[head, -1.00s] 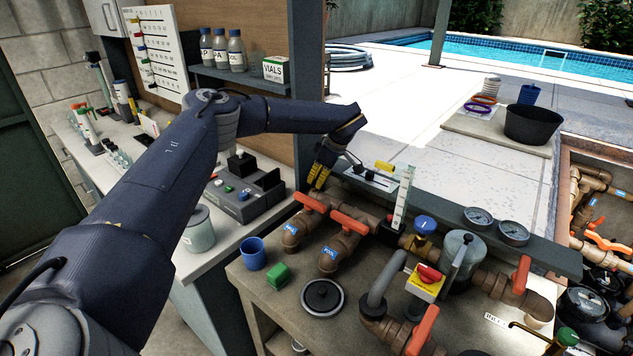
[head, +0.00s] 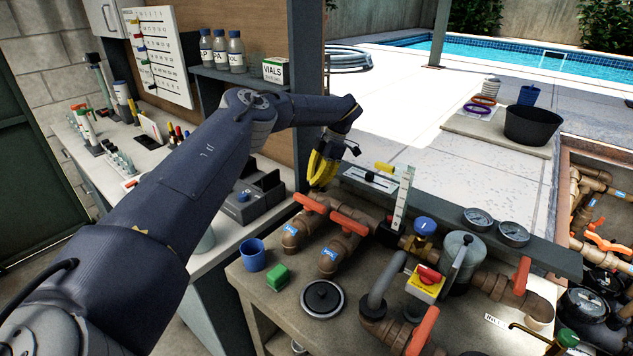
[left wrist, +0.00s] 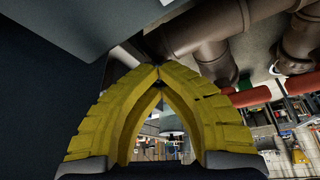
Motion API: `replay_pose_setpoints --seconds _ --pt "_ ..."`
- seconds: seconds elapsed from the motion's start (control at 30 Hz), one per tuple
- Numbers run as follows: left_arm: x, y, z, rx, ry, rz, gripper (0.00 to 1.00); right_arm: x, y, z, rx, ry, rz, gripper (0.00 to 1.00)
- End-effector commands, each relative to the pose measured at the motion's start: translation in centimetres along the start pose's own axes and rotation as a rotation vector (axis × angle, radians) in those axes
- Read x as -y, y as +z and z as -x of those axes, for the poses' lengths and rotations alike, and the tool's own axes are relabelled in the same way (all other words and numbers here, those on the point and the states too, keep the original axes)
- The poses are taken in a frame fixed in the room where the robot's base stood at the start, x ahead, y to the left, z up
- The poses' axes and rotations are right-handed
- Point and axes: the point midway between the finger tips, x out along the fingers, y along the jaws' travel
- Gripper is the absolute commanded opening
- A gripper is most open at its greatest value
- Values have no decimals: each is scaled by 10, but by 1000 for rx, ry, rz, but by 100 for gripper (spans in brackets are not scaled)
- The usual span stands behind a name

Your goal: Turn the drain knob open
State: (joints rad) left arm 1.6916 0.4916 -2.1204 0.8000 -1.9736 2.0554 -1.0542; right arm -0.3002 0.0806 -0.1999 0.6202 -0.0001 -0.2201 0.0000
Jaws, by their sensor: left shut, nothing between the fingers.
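My left gripper (head: 319,184) has yellow fingers, shut and empty, hanging just above and behind the leftmost orange valve handle (head: 310,203). Its tips look close to that handle; I cannot tell if they touch. In the left wrist view, the tips (left wrist: 158,72) meet, with brown pipes beyond and a red-orange handle (left wrist: 246,97) to the right. A second orange handle (head: 349,223) sits on the adjacent pipe. A green knob (head: 567,337) tops a brass spout at the lower right. No readable label shows which one is the drain knob. My right gripper is not in view.
A blue cup (head: 252,254), a green block (head: 278,277) and a round black lid (head: 322,298) lie on the bench left of the pipes.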

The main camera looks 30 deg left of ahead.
Motion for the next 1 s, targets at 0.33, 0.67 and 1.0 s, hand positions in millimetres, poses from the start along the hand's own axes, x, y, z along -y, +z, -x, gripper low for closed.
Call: replay_pose_setpoints --seconds 0.33,0.67,1.0 --pt "-2 -2 -3 -5 -35 83 0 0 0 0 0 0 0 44" --pt "-1 -2 -3 -6 -39 89 0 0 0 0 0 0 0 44" --pt "-1 -1 -3 -4 -38 87 24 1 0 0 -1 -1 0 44"
